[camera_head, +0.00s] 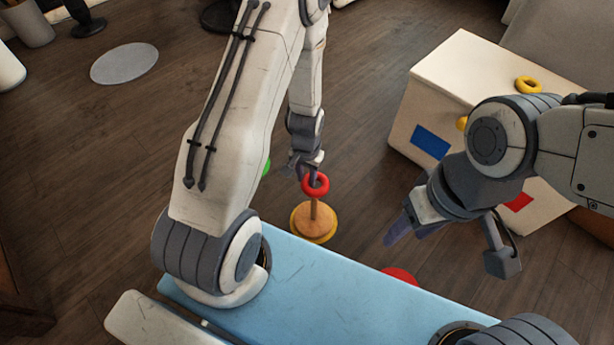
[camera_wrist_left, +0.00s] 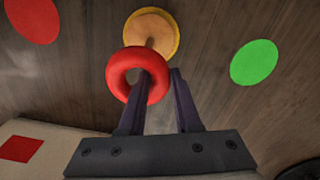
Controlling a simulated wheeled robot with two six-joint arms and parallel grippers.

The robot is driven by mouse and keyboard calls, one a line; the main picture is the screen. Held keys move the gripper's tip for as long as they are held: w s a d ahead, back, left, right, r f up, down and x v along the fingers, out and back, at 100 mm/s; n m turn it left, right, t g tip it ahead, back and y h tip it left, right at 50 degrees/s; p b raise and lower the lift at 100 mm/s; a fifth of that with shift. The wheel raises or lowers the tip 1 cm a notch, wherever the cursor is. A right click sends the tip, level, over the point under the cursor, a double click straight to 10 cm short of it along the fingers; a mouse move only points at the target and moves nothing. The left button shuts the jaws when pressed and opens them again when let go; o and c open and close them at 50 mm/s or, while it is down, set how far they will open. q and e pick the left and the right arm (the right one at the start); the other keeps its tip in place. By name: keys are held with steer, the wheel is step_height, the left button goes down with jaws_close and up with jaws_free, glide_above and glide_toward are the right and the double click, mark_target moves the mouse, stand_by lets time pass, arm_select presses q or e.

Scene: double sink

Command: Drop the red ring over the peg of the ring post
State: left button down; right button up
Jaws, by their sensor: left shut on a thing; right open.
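The red ring (camera_head: 323,187) is held in my left gripper (camera_head: 313,172), which is shut on one side of its rim; the ring and fingers also show in the left wrist view (camera_wrist_left: 118,75). The ring post has a wooden base (camera_head: 310,228) with a thin upright peg (camera_head: 314,208), and stands on a yellow disc (camera_head: 326,239). In the head view the ring overlaps the peg's top. In the left wrist view the post (camera_wrist_left: 150,24) lies beyond the ring, and the peg's tip is hidden. I cannot tell the gap between them. My right gripper (camera_head: 400,228) is open and empty.
A white box (camera_head: 475,65) at the right bears a yellow ring (camera_head: 528,85) and has blue and red squares on its front. A green disc (camera_wrist_left: 254,62) and a red disc (camera_wrist_left: 32,18) lie on the wooden floor. Floor around the post is mostly clear.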

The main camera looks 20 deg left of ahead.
arm_select(q)
step_height(320, 180, down, 9)
steer(key=b, duration=0.8)
steer(key=shift+r+b, duration=0.2)
steer(key=shift+b, duration=0.15)
arm_select(e)
step_height(320, 180, down, 7)
steer(key=s, duration=0.1)
steer(key=shift+s, duration=0.15)
arm_select(q)
steer(key=c, duration=0.5)
jaws_free()
step_height(320, 180, up, 13)
steer(key=p, duration=0.9)
steer(key=shift+s, duration=0.1)
arm_select(e)
step_height(320, 180, up, 8)
steer(key=w, duration=0.1)
steer(key=shift+w, duration=0.15)
